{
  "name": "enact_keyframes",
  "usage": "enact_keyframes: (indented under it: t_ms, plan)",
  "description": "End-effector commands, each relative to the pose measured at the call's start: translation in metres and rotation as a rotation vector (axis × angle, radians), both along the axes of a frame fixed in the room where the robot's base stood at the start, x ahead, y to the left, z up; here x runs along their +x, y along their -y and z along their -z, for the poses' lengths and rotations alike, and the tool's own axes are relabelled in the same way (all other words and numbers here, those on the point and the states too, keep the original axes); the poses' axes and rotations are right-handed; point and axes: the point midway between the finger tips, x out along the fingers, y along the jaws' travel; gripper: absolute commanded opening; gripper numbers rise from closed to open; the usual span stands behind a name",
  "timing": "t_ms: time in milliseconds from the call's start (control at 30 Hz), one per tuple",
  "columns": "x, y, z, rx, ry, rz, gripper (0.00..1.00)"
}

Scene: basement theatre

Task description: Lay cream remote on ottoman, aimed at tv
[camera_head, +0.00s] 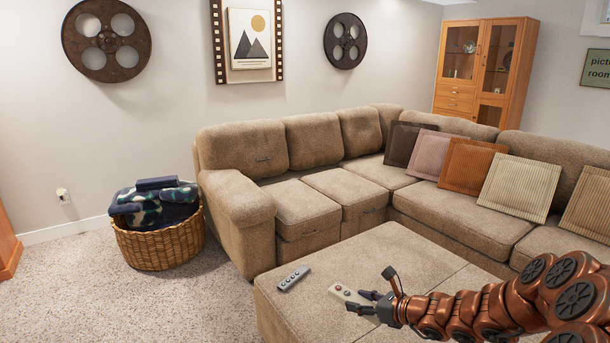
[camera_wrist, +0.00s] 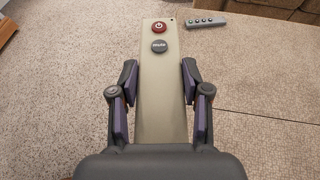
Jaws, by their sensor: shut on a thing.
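The cream remote (camera_head: 345,292) is a long, flat handset. In the wrist view the cream remote (camera_wrist: 160,85) points away from my wrist, with a red power button and a grey button near its far end. My gripper (camera_head: 370,303) is shut on it, with a finger pad along each long side; in the wrist view my gripper (camera_wrist: 158,95) hides its near end. The ottoman (camera_head: 400,255) is beige and padded, and the remote is over its top near the left part. I cannot tell whether the remote touches the ottoman. No TV is in view.
A grey remote (camera_head: 293,278) lies on the ottoman's left corner, also in the wrist view (camera_wrist: 206,21). A beige sectional sofa (camera_head: 310,200) with several cushions stands behind. A wicker basket (camera_head: 160,245) of blankets stands left on the carpet. The ottoman's far top is clear.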

Motion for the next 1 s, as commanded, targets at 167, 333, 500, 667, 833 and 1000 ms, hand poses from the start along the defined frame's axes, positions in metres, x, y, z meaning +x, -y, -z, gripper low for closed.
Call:
enact_keyframes:
  t_ms: [167,333,500,667,833,1000]
  plan:
    - [0.007,-0.001,-0.058,-0.007,-0.003,0.054,0.10]
    - [0.012,0.000,-0.104,-0.012,-0.006,0.110,0.10]
    - [0.015,0.003,-0.149,-0.015,-0.008,0.170,0.10]
    - [0.017,0.006,-0.190,-0.017,-0.009,0.229,0.10]
    - [0.017,0.012,-0.236,-0.017,-0.003,0.298,0.10]
    - [0.016,0.020,-0.280,-0.018,0.006,0.369,0.10]
